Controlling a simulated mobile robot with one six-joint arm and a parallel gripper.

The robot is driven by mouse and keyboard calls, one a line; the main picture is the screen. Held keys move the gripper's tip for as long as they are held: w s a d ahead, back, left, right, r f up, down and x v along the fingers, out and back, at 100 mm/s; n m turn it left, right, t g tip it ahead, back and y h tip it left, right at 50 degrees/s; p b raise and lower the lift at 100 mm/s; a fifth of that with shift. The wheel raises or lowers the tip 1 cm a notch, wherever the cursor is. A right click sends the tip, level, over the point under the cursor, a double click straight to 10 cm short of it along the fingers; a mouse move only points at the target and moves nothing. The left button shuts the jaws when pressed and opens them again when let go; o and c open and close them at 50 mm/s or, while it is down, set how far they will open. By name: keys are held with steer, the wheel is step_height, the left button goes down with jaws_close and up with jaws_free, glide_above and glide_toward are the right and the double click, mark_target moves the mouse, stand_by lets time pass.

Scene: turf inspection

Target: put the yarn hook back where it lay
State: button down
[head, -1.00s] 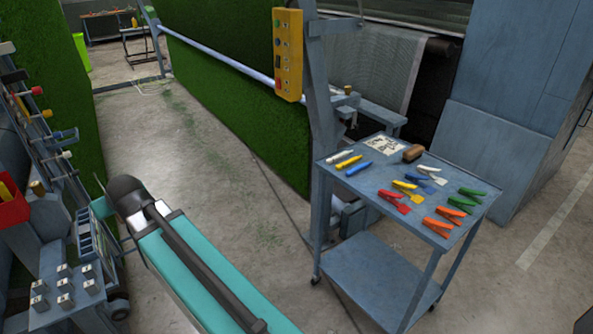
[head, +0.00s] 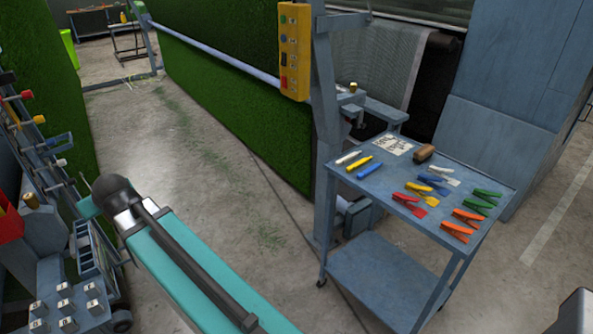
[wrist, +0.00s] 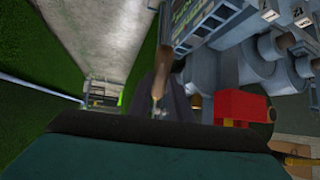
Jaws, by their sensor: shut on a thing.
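In the wrist view, a brown handle with a small metallic part, which looks like the yarn hook (wrist: 162,70), stands out from my dark gripper (wrist: 160,104). My gripper is shut on it; the fingertips are dark and hard to make out.
A blue cart (head: 385,168) with coloured clips and markers stands right. Floor (head: 215,180) between is clear.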

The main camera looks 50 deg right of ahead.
steer(key=shift+w, duration=0.15)
steer(key=shift+d+r, duration=0.1)
steer(key=shift+w+d, duration=0.1)
steer(key=shift+d, duration=0.35)
steer(key=s+d+f+m+g+h, duration=0.2)
steer(key=s+d+m, duration=0.1)
steer(key=d, duration=1)
steer(key=s+d+f+m+g+h+b, duration=0.15)
steer(key=d+m, duration=0.25)
steer(key=d, duration=0.9)
steer(key=s+d+f+m+g+h, duration=0.1)
steer(key=s+d+m+g+h, duration=0.15)
steer(key=d, duration=1.05)
steer(key=s+d+f+m+g, duration=0.1)
steer(key=s+d+m, duration=0.4)
steer(key=s+d, duration=0.9)
steer(key=s+d+f+m+g+y+b, duration=0.1)
steer(key=s+d+m+g, duration=0.3)
steer(key=s+d, duration=1)
steer(key=shift+s+d+f+m, duration=0.25)
steer(key=shift+d+m, duration=0.1)
steer(key=shift+m, duration=0.6)
